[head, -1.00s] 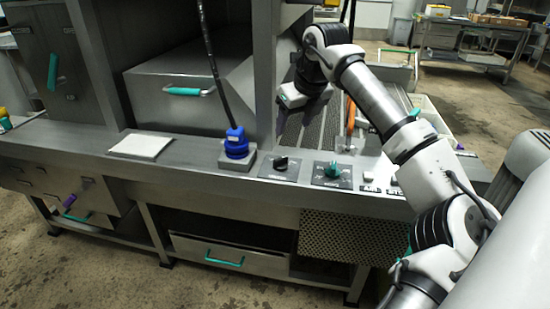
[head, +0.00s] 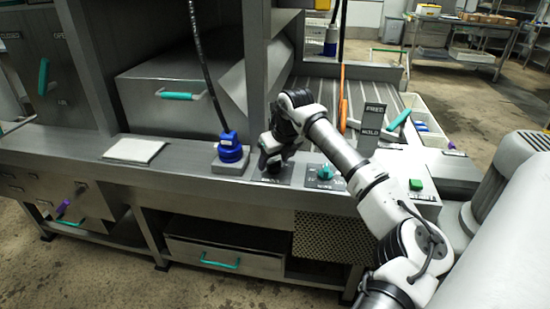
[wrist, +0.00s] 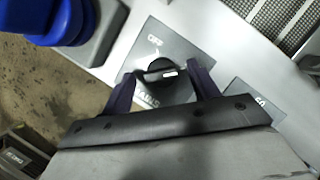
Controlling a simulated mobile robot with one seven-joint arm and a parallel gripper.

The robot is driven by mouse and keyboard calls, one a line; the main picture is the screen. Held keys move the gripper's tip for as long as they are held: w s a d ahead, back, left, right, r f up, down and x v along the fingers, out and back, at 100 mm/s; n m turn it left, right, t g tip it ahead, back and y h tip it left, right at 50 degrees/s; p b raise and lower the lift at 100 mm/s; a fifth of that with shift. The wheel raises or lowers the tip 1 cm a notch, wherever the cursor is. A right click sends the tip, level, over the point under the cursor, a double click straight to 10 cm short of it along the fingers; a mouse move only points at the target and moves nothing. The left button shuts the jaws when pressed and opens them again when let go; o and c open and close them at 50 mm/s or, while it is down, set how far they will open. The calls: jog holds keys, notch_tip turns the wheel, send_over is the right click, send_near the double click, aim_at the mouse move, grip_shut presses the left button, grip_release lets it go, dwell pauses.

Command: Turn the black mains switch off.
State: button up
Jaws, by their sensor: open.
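The black mains switch (wrist: 158,68) is a round knob with a white mark on a dark plate (wrist: 183,50), with OFF lettered above it in the wrist view. The white mark lies on the knob's right side there, not towards OFF. My gripper (wrist: 163,77) is open, with one dark finger on each side of the knob. I cannot tell whether the fingers touch it. In the head view my gripper (head: 270,162) is low over the switch plate (head: 285,176) on the counter and hides most of the knob.
A blue plug on a grey block (head: 230,150) stands just left of the switch, with a black cable rising. A teal knob (head: 326,172) is close on the right. A green button (head: 416,184) is further right. A white pad (head: 134,150) lies at left.

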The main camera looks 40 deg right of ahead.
jog(key=c, duration=1)
jog(key=shift+n, duration=0.5)
jog(key=n+y, duration=0.1)
jog(key=n, duration=0.1)
jog(key=n+p, duration=0.1)
jog(key=shift+d+r+n+y+p, duration=0.15)
jog(key=shift+n+y+p, duration=0.15)
jog(key=shift+n+y, duration=0.1)
jog(key=n+p, duration=0.1)
jog(key=n, duration=0.1)
jog(key=n+g+y+p, duration=0.1)
jog(key=n, duration=0.1)
jog(key=shift+w+n+y, duration=0.1)
jog(key=shift+n+y, duration=0.2)
jog(key=n+p, duration=0.1)
jog(key=n, duration=0.1)
jog(key=n+g+y+p, duration=0.1)
jog(key=n, duration=0.1)
jog(key=shift+w+d+g, duration=0.1)
jog(key=shift+d+g, duration=0.05)
jog(key=shift+g, duration=0.15)
jog(key=n+p, duration=0.1)
jog(key=n, duration=0.1)
jog(key=n+g+p, duration=0.1)
jog(key=n, duration=0.1)
jog(key=shift+w+g, duration=0.1)
jog(key=shift+g, duration=0.2)
jog(key=shift+n, duration=0.4)
